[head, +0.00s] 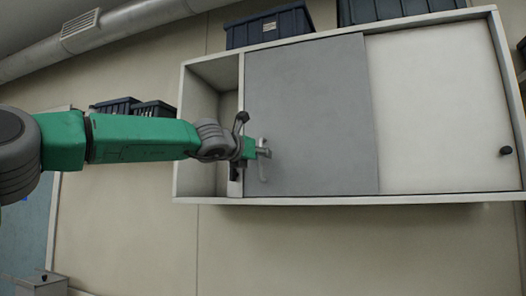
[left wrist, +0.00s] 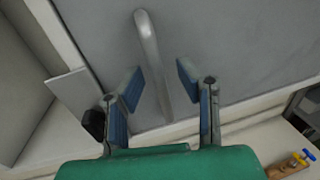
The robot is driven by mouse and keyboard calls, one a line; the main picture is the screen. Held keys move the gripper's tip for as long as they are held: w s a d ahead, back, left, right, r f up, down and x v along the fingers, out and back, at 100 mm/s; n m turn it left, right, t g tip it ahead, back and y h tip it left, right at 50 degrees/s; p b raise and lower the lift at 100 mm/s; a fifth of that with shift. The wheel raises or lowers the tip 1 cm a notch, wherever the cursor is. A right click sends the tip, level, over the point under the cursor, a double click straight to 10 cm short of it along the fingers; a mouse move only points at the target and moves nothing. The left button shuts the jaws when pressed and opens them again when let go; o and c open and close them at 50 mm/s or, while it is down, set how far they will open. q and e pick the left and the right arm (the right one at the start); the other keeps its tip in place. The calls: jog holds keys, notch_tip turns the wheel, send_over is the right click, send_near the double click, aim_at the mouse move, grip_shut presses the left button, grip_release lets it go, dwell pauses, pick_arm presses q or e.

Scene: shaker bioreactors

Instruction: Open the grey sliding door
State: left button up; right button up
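The grey sliding door (head: 315,115) is a flat panel covering the middle of a white wall cabinet (head: 360,200). Its metal bar handle (head: 262,172) is near its lower left edge. My left gripper (head: 264,152) is at this handle, its arm coming in from the left. In the left wrist view, the left gripper (left wrist: 160,82) is open, with its blue-padded fingers on either side of the handle (left wrist: 148,40). A gap shows between the handle and the right finger; contact with the left finger cannot be told. My right gripper is not in view.
A white door panel (head: 440,110) with a black knob (head: 506,150) covers the cabinet's right side. An open compartment (head: 205,105) is at its left. Dark bins (head: 270,27) stand on top. The wall below is clear.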

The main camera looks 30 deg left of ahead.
pick_arm(q)
jog(key=shift+w+a, duration=0.15)
jog(key=shift+w, duration=0.35)
jog(key=shift+a, duration=0.25)
jog(key=shift+d, duration=0.3)
grip_shut()
jog(key=shift+d, duration=0.1)
jog(key=shift+w, duration=0.1)
